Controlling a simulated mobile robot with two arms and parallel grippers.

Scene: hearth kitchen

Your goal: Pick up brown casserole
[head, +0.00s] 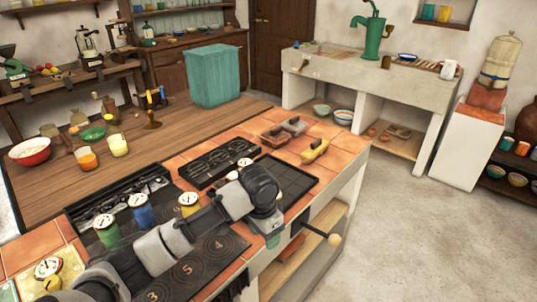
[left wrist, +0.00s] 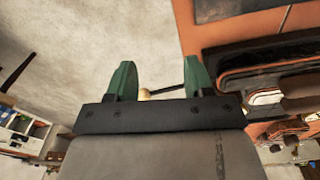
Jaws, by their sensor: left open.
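A brown lidded dish, likely the brown casserole (head: 275,137), sits on the orange tiled counter beyond the dark square hob plate. A greyer lidded dish (head: 295,125) and a yellow one (head: 314,152) sit close to it. My left gripper (head: 272,238) hangs at the counter's right edge, nearer to me than the dishes and apart from them. In the left wrist view my left gripper (left wrist: 160,78) has its green fingers spread, with nothing held. I cannot tell whether the casserole shows in that view. My right gripper is not in view.
A pale knob on a rod (head: 335,239) juts from the counter front; it also shows behind the fingers in the left wrist view (left wrist: 145,94). A teal box (head: 215,75) stands farther back. The floor at right is clear.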

